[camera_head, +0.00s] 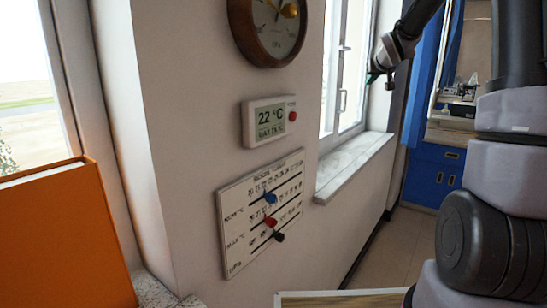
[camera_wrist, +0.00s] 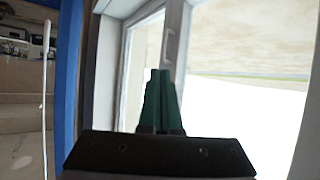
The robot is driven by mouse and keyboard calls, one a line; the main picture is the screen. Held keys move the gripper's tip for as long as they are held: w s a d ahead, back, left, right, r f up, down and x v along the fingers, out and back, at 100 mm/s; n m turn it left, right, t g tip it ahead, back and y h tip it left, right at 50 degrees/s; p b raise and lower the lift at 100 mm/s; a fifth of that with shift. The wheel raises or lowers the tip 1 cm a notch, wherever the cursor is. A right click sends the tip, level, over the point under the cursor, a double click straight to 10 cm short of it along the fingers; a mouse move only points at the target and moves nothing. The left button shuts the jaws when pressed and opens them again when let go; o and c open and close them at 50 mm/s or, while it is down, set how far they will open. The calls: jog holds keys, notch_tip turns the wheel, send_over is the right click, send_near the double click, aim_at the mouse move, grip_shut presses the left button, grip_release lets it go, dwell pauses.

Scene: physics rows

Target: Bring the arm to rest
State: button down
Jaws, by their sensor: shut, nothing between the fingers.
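My gripper (camera_head: 373,77) is in the upper right of the head view, in front of the window and above its sill. My arm comes in from the right side of that view. In the wrist view the green fingers of my gripper (camera_wrist: 160,75) are together, with nothing between them. They point toward the window frame and its handle (camera_wrist: 169,45). How far the fingertips are from the window I cannot tell.
A wall clock (camera_head: 268,30), a thermostat (camera_head: 268,121) and a slider panel (camera_head: 262,215) are on the wall. A marble sill (camera_head: 352,165) juts out under the window. Blue curtains (camera_head: 425,75) and blue cabinets (camera_head: 432,175) are behind.

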jog(key=s+a+r+m+g, duration=0.1)
jog(key=s+a+r, duration=0.1)
jog(key=s, duration=0.8)
jog(key=s+a+r+m+g, duration=0.1)
jog(key=s+a+r, duration=0.1)
jog(key=s, duration=0.8)
jog(key=s+a+f+g+y, duration=0.1)
jog(key=s+a, duration=0.1)
jog(key=s, duration=0.6)
jog(key=s+a+f+m+g, duration=0.1)
jog(key=s+a+f, duration=0.1)
jog(key=s, duration=0.5)
jog(key=s+a+f+m+g+y, duration=0.1)
jog(key=s+a+f, duration=0.1)
jog(key=s, duration=0.6)
jog(key=shift+s+f+y, duration=0.25)
jog(key=shift+s+y, duration=0.05)
